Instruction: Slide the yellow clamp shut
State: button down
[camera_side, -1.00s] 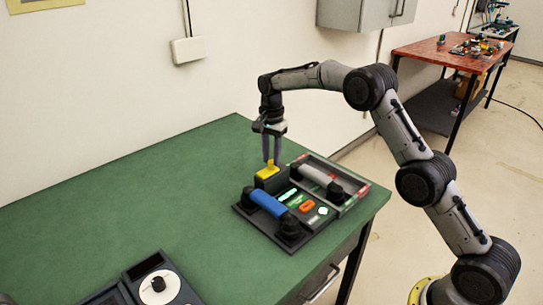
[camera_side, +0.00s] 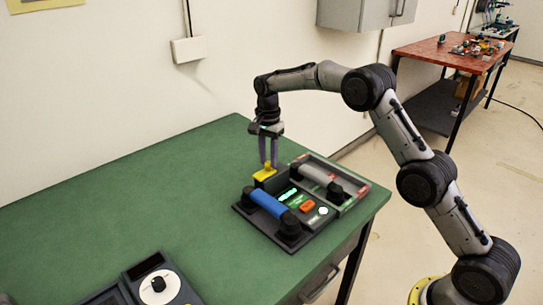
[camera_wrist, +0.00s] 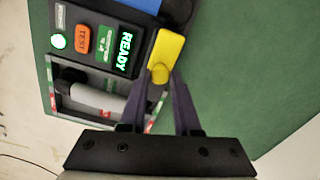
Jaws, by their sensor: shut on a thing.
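The yellow clamp (camera_side: 265,173) sits at the back edge of the dark phone console (camera_side: 262,230), on the side nearest the wall. It also shows in the wrist view as a yellow block with a round knob (camera_wrist: 168,52). My gripper (camera_side: 269,165) points down at the clamp from above. In the wrist view its two fingers (camera_wrist: 165,80) are shut on the clamp's knob. A blue handset (camera_side: 267,201) lies across the console's left part. A green lit display reading READY (camera_wrist: 124,50) is beside the clamp.
A grey handset (camera_side: 314,175) lies in a tray to the right of the display. An orange TEST button (camera_side: 307,205) and a lit white-green round button (camera_side: 323,211) are on the console. A device with a white dial (camera_side: 159,287) stands at the front left.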

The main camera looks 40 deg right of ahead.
aim_at(258, 176)
jog(key=a, duration=0.4)
jog(key=shift+a, duration=0.1)
jog(key=c, duration=0.6)
grip_release()
notch_tip(258, 176, up, 14)
jog(key=shift+f, duration=0.1)
